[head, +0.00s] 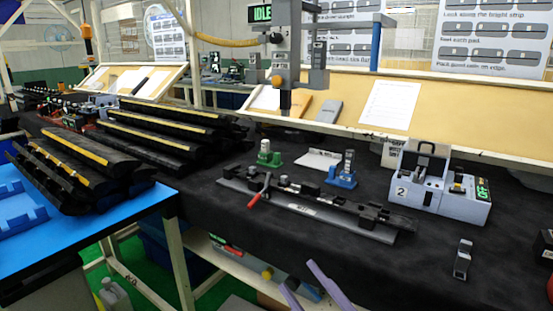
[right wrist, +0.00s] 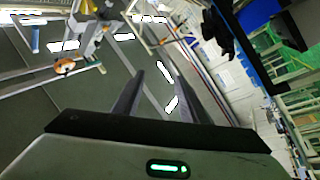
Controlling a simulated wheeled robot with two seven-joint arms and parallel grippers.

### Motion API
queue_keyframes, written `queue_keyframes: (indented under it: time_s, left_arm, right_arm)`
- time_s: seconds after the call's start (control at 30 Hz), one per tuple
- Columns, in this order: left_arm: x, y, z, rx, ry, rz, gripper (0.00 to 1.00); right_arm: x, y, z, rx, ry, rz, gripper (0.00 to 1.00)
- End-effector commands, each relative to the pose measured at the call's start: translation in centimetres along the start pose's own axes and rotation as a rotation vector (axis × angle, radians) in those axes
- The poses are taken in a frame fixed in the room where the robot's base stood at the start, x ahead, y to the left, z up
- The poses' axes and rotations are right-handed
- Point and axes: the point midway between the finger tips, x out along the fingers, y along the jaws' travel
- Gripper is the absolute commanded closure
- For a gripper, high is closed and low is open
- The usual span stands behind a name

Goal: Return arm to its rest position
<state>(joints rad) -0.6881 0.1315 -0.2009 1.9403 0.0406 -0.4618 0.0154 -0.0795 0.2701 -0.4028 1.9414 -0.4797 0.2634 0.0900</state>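My right gripper (head: 308,283) shows at the bottom edge of the head view, as two pale purple fingers in front of the black-covered bench. In the right wrist view its two dark fingers (right wrist: 158,92) stand apart with nothing between them. The gripper is open and empty, and touches nothing that I can see. The rest of the right arm is out of the head view. My left gripper is in neither view.
The black bench (head: 350,262) carries a long fixture (head: 310,205) with a red handle, a grey box marked 2 (head: 435,190) and a small grey clip part (head: 463,260). A lower shelf (head: 235,270) holds items.

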Motion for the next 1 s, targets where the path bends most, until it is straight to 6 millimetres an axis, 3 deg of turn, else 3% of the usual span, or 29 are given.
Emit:
queue_keyframes:
  time_s: [0.03,0.1,0.23,0.4,0.53,0.7,1.0]
  left_arm:
    - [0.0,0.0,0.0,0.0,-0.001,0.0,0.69]
    - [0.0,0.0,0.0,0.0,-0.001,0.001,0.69]
    - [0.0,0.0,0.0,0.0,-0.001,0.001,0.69]
    - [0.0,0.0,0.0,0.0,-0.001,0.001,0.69]
    - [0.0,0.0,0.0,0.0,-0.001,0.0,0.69]
    - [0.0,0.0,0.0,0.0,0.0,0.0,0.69]
    - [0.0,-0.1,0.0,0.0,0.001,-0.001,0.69]
  right_arm:
    - [-2.3,-0.9,3.4,0.085,-0.136,0.024,0.61]
    - [-5.5,-2.3,7.5,0.188,-0.308,0.048,0.61]
    - [-12.7,-5.8,13.5,0.361,-0.604,0.073,0.61]
    - [-23.0,-11.4,17.6,0.56,-0.943,0.075,0.61]
    - [-29.0,-14.8,18.3,0.667,-1.122,0.064,0.61]
    - [-32.9,-17.0,18.2,0.738,-1.236,0.054,0.61]
    - [-33.4,-17.3,18.1,0.747,-1.25,0.052,0.61]
